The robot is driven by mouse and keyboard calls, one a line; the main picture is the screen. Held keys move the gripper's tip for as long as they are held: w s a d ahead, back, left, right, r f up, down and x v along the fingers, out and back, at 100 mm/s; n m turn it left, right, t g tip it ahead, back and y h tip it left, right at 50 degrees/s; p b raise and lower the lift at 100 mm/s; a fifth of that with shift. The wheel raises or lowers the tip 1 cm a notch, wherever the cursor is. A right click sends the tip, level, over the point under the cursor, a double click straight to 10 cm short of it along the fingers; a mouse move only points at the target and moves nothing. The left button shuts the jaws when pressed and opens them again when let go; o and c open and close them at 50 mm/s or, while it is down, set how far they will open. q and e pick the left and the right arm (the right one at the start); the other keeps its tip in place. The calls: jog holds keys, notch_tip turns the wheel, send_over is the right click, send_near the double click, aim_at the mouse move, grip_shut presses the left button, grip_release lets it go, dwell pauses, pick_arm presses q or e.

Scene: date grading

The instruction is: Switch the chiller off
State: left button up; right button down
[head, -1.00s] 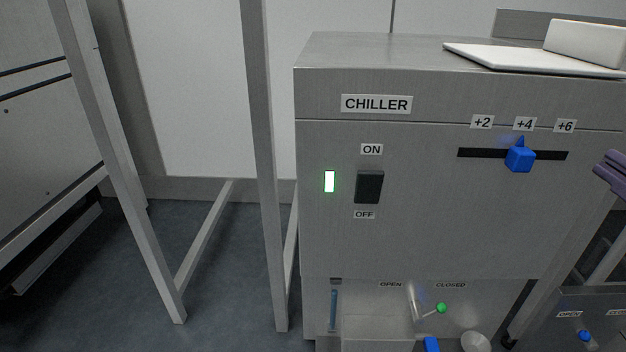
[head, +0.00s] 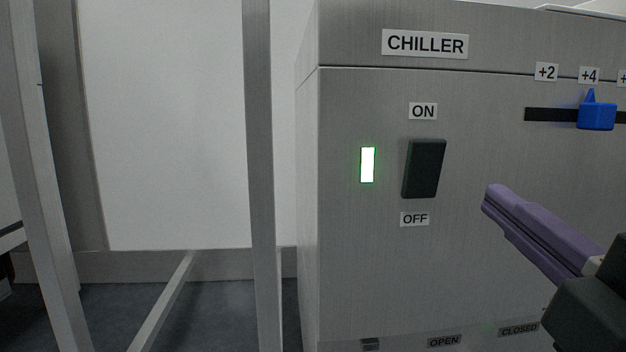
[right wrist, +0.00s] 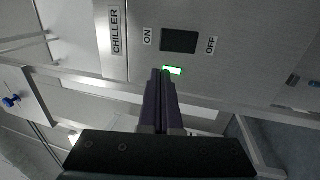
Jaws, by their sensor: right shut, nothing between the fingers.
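The chiller (head: 350,260) is a grey metal cabinet with a CHILLER label. Its black rocker switch (head: 424,168) sits between the ON label (head: 423,111) and the OFF label (head: 415,219). The indicator light (head: 368,165) left of the switch is lit bright green-white. My right gripper (head: 490,200) has purple fingers, shut and empty, to the right of and a little below the switch, apart from it in the picture. In the right wrist view, the shut fingers (right wrist: 161,74) point toward the panel near the switch (right wrist: 179,41) and the lit indicator (right wrist: 172,71). My left gripper is not in view.
A blue slider knob (head: 597,116) sits by the +4 mark on the panel, right of the switch. OPEN and CLOSED labels (head: 444,341) show at the lower edge. A grey upright post (head: 259,180) stands left of the chiller.

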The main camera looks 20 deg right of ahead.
aim_at(422, 142)
jog(key=shift+s+d, duration=0.1)
jog(key=shift+s, duration=0.05)
jog(key=x, duration=1.4)
